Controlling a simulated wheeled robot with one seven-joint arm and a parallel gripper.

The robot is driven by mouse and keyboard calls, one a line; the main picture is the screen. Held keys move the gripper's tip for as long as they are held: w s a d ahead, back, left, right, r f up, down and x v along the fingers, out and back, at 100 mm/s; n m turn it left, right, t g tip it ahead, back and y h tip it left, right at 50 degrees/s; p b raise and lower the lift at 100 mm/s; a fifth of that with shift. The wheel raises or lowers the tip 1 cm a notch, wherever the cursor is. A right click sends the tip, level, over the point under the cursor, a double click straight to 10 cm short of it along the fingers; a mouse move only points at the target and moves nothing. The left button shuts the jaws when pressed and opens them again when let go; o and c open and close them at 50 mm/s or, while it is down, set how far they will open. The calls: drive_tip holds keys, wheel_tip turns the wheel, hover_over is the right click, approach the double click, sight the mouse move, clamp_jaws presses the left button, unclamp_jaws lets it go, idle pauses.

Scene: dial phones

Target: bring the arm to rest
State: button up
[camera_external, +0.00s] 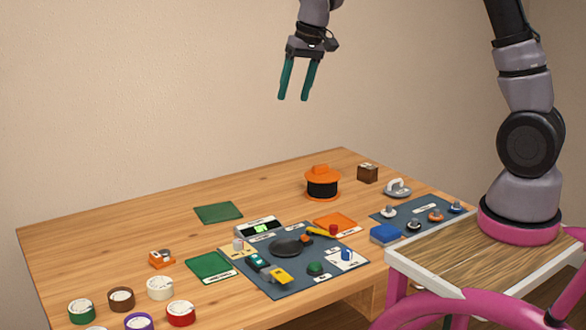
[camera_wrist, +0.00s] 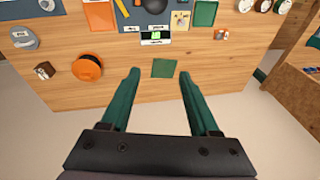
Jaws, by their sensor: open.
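My gripper (camera_external: 294,97) hangs high above the back of the wooden table, with its two green fingers apart and pointing down. Nothing is between the fingers.
The wooden table (camera_external: 120,235) below holds a dark panel (camera_external: 283,285), an orange-and-black round object (camera_external: 322,183), a brown box (camera_external: 367,173), green mats (camera_external: 218,212), a blue block (camera_external: 385,233) and several round dials (camera_external: 160,288). The air around my gripper is clear.

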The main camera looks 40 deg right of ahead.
drive_tip(key=s+d+r+m+t, duration=0.2)
drive_tip(key=s+d+r+t, duration=0.1)
drive_tip(key=s+d+r, duration=0.9)
drive_tip(key=s+d+m+t, duration=0.1)
drive_tip(key=s+d, duration=0.3)
drive_tip(key=s, duration=1)
drive_tip(key=shift+r+t, duration=0.45)
drive_tip(key=shift+t, duration=0.05)
idle(0.7)
